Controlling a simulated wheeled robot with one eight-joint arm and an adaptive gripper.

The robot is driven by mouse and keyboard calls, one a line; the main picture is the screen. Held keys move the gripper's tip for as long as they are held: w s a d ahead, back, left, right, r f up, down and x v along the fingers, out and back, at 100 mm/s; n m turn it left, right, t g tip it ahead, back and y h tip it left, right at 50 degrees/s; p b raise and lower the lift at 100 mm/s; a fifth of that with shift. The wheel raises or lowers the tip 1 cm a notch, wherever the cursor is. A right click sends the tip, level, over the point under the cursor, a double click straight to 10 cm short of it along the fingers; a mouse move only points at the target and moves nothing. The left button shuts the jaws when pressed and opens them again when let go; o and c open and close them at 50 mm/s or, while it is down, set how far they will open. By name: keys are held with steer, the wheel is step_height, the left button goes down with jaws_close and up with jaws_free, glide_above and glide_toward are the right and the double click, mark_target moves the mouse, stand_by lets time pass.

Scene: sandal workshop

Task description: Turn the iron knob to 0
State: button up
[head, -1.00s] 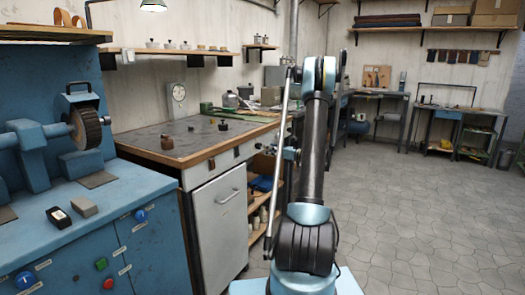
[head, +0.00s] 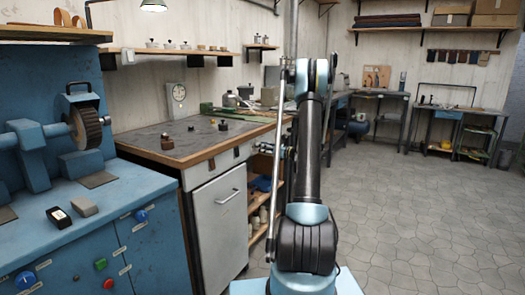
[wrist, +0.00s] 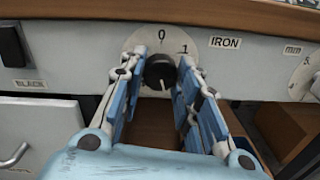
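The iron knob (wrist: 160,72) is a round black knob on a pale dial, beside the label IRON (wrist: 225,42), in the wrist view. The dial shows a 0 above the knob and a 1 at upper right. A pale mark shows on the knob's lower part; I cannot tell for certain where its pointer aims. My gripper (wrist: 159,66) is open, its blue fingers on either side of the knob with a small gap at each side. In the head view my gripper (head: 268,149) is at the bench's front panel and the knob is not clearly visible.
A black switch (wrist: 12,45) with a BLACK label is left of the dial. Another dial (wrist: 303,78) marked mm is at the right edge. The wooden bench edge (wrist: 200,14) overhangs the panel. A drawer handle (wrist: 14,155) is at lower left. Open floor (head: 420,220) lies to the right.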

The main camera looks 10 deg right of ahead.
steer(key=shift+n, duration=0.3)
steer(key=n, duration=1.4)
steer(key=n+g+y, duration=0.1)
steer(key=n, duration=1.3)
steer(key=shift+f, duration=0.2)
steer(key=shift+w+n, duration=0.1)
steer(key=shift+n, duration=2.2)
steer(key=o, duration=1.1)
